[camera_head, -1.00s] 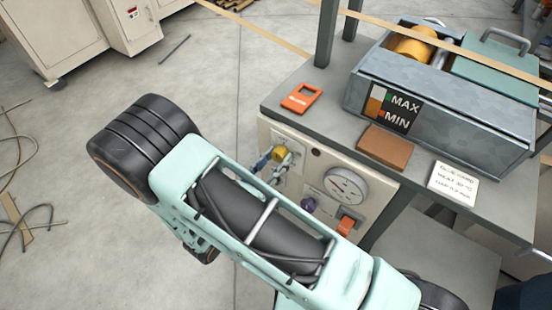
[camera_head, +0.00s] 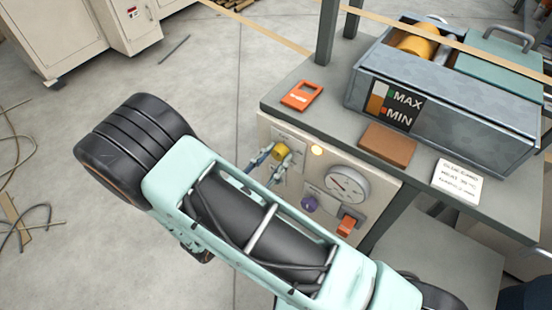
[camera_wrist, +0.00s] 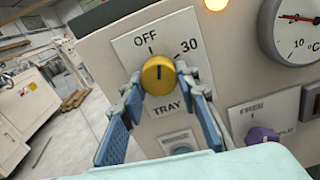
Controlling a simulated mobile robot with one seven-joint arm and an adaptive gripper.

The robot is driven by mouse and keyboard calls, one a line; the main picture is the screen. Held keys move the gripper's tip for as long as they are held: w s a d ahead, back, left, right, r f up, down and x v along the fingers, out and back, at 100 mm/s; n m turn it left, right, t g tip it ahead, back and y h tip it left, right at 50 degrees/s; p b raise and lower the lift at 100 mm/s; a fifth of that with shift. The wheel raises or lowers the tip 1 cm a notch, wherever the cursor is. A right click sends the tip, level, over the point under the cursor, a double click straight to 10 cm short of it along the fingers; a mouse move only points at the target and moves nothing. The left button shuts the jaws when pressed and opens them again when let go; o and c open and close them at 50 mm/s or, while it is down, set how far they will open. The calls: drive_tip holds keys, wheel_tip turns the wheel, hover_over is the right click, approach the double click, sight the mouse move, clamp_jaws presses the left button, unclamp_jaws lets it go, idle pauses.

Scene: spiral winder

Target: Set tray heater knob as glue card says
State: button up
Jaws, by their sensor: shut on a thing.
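The yellow tray heater knob (camera_wrist: 158,75) sits on a white plate marked OFF, 30 and TRAY in the wrist view. Its dark mark points roughly upward, close to the OFF tick; its exact angle is hard to tell. It also shows in the head view (camera_head: 279,153). My gripper (camera_wrist: 161,88) is shut on the knob, one blue-padded finger on each side. In the head view my gripper (camera_head: 271,164) reaches the panel from the lower left. The white glue card (camera_head: 457,183) lies on the bench top; its heat line is too small to read surely.
An amber lamp (camera_wrist: 216,3) glows above the knob. A round dial gauge (camera_head: 347,184), a purple knob (camera_head: 309,204) and an orange switch (camera_head: 347,226) are to the right. An orange device (camera_head: 302,96) and brown block (camera_head: 388,145) lie on the bench.

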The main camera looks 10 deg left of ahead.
drive_tip(key=m+b, duration=0.2)
drive_tip(key=m, duration=0.3)
drive_tip(key=shift+a+m, duration=0.1)
drive_tip(key=shift+m, duration=0.2)
drive_tip(key=shift+m+b, duration=1.1)
drive_tip(key=shift+m, duration=0.8)
drive_tip(key=shift+r, duration=0.1)
drive_tip(key=o, duration=1.2)
drive_tip(key=shift+c, duration=0.2)
drive_tip(key=v, duration=1.2)
drive_tip(key=shift+w, duration=0.1)
